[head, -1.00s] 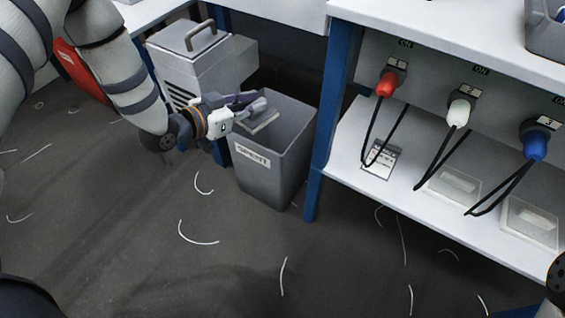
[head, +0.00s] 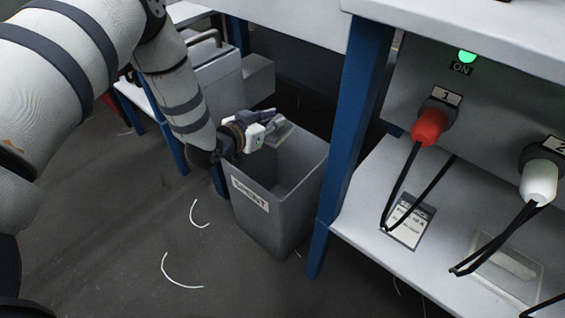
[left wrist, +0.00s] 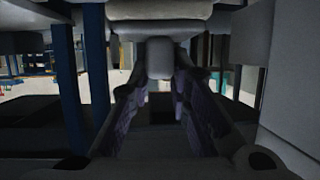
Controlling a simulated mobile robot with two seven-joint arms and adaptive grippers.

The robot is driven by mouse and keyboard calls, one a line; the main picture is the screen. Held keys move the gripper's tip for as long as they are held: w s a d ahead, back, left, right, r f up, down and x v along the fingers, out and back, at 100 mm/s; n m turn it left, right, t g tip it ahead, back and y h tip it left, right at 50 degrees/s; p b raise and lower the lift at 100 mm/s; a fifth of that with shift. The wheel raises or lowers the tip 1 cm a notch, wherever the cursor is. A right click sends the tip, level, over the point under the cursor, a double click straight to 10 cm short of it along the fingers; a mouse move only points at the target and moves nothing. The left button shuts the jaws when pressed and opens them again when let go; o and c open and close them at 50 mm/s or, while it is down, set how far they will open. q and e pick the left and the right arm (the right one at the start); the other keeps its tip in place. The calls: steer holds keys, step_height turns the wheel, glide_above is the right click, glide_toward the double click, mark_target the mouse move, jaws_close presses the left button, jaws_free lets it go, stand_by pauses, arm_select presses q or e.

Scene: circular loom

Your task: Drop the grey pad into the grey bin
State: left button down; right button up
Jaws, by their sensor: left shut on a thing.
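The grey bin (head: 285,217), marked with a white label that seems to read SPENT, stands on the floor beside a blue table leg. My left gripper (head: 270,132) reaches in from the left over the bin's opening, near its back left rim. It is shut on the grey pad (head: 283,134), which is small and partly hidden by the fingers in the head view. In the left wrist view the pad (left wrist: 160,58) appears as a pale grey block between the finger ends. The bin's floor is hidden. My right gripper is out of view.
A grey cabinet (head: 215,84) with a handle stands behind the bin. To the right, a white shelf (head: 360,205) holds a card (head: 410,222) and a clear box under red (head: 429,127) and white (head: 540,182) plugs with hanging black cables. White thread scraps lie on the floor.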

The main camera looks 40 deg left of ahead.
arm_select(q)
steer(key=shift+f, duration=0.15)
steer(key=c, duration=1.4)
jaws_free()
steer(key=v, duration=1.2)
